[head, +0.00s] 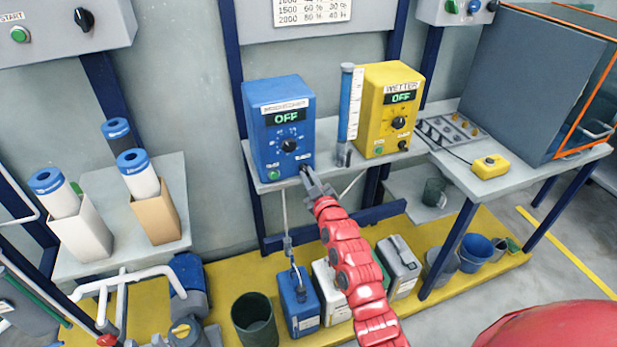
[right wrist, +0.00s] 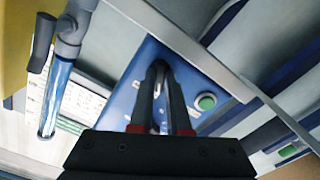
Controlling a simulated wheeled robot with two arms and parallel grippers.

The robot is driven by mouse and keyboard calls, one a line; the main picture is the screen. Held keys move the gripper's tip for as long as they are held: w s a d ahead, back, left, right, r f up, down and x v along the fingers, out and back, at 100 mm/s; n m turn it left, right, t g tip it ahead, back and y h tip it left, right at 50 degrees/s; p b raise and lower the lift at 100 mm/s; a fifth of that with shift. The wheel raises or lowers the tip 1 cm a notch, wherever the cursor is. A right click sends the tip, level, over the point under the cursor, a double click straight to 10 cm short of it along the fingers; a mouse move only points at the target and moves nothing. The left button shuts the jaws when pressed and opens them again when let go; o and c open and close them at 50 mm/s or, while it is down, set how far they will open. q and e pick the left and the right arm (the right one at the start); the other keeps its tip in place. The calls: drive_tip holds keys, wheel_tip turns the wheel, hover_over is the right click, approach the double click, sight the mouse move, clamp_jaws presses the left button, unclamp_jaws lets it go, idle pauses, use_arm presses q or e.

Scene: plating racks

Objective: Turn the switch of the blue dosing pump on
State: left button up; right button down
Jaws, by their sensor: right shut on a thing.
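The blue dosing pump (head: 262,150) stands on the wall shelf, and its display (head: 287,117) reads OFF. A black dial (head: 289,146) sits on its front, with a green button (head: 274,175) at lower left. My right gripper (head: 306,172) is at the lower right corner of the pump's front. In the right wrist view its fingers (right wrist: 160,98) are close together against the blue front (right wrist: 138,68), beside the green button (right wrist: 206,102). They are shut on the pump's switch, which they mostly hide. My left gripper is not in view.
A yellow pump (head: 372,115), also reading OFF, stands to the right, with a clear blue-filled tube (head: 350,100) between the two pumps. The shelf edge (head: 270,187) runs just below my right gripper. Canisters (head: 298,305) and buckets stand on the yellow floor strip below.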

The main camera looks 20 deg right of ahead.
drive_tip(key=m+b, duration=0.1)
drive_tip(key=m, duration=0.2)
drive_tip(key=shift+f, duration=0.15)
drive_tip(key=m+b, duration=0.1)
drive_tip(key=m, duration=0.5)
drive_tip(key=shift+m, duration=0.3)
drive_tip(key=shift+a+m, duration=0.15)
drive_tip(key=shift+m, duration=1.45)
drive_tip(key=c, duration=0.9)
unclamp_jaws()
